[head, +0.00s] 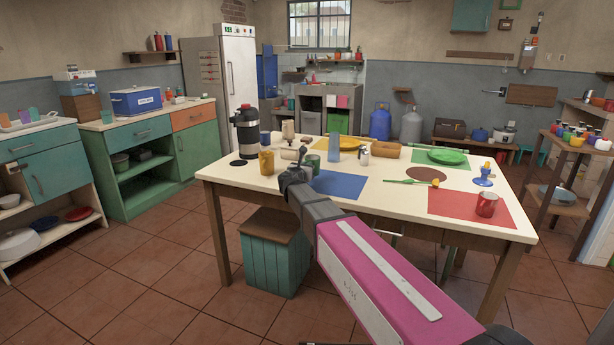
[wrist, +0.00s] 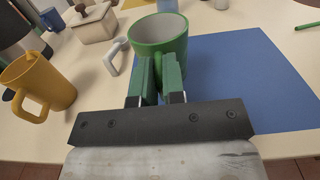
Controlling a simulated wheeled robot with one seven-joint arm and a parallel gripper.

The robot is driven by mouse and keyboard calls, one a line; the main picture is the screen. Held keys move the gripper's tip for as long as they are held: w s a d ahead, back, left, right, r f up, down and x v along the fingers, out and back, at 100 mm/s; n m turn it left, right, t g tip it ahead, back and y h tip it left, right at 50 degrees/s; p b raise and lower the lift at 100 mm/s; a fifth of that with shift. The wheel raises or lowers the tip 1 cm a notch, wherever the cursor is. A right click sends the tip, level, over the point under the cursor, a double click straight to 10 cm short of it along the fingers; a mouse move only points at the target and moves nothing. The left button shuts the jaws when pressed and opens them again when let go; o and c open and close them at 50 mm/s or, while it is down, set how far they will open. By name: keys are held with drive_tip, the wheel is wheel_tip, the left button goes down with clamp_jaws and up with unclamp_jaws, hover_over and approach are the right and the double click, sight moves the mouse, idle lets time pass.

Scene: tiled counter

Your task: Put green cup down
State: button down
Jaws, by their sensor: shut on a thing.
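The green cup (wrist: 172,38) is upright, with an open white inside, just beyond my gripper (wrist: 158,82) in the wrist view. My gripper is shut on its handle side, with one finger on each side of the handle. In the head view the green cup (head: 313,161) shows partly behind my gripper (head: 298,172), over the near-left part of the table. It is at the left edge of the blue mat (head: 343,186). I cannot tell whether its base touches the surface.
A yellow mug (wrist: 45,82) stands to the left in the wrist view. A lidded beige pot (wrist: 92,22) and a blue mug (wrist: 51,19) are behind it. A red mug (head: 487,204) stands on the red mat (head: 455,208). The blue mat is mostly clear.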

drive_tip(key=shift+f, duration=1.75)
drive_tip(key=shift+f, duration=0.15)
drive_tip(key=c, duration=1.2)
unclamp_jaws()
